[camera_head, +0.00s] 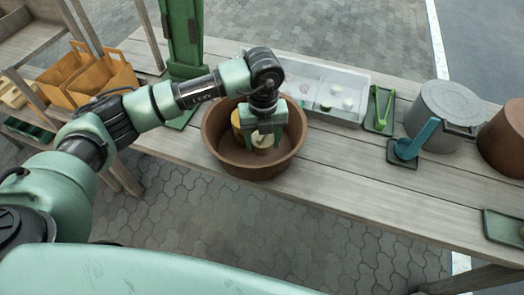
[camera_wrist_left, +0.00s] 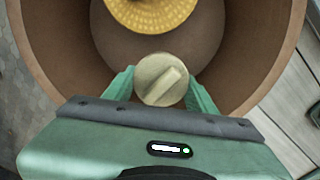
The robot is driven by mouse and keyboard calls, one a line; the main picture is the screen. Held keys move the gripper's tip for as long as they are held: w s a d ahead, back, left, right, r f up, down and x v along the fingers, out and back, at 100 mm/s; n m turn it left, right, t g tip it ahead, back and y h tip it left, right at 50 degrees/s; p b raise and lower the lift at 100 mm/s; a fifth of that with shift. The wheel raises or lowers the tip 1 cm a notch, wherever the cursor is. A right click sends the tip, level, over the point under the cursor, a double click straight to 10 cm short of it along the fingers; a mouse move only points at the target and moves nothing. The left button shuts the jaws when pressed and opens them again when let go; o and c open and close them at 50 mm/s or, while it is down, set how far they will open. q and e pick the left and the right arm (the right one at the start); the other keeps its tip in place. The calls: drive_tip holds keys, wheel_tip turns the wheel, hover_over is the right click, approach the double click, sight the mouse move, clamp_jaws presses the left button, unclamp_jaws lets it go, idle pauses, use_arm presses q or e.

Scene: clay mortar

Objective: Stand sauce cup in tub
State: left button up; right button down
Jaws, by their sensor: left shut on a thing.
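The brown round tub (camera_head: 229,163) stands on the wooden table; its wall also fills much of the left wrist view (camera_wrist_left: 262,60). My left gripper (camera_head: 265,138) reaches down inside the tub. It is shut on a small round cream sauce cup (camera_head: 263,148), which shows from above between the two green fingers in the left wrist view (camera_wrist_left: 160,80), with a raised bar across its top. I cannot tell whether the cup's base touches the tub floor. A yellow, textured round item (camera_wrist_left: 150,10) is also in the tub, beyond the cup. My right gripper is out of view.
Behind the tub is a pale divided tray (camera_head: 322,90) with small items. To the right are green tongs (camera_head: 382,107), a blue ladle (camera_head: 412,146), a grey lidded pot (camera_head: 444,108) and another brown vessel (camera_head: 505,140). Orange bags (camera_head: 88,76) stand left. The table's front middle is clear.

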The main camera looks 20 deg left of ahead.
sight(263, 154)
use_arm(q)
wheel_tip(263, 154, down, 6)
drive_tip(key=shift+r+p, duration=0.1)
drive_tip(key=shift+p, duration=0.2)
drive_tip(key=shift+f, duration=0.2)
drive_tip(key=shift+f, duration=0.2)
drive_tip(key=o, duration=1.5)
drive_tip(key=shift+o, duration=0.2)
drive_tip(key=shift+r, duration=0.2)
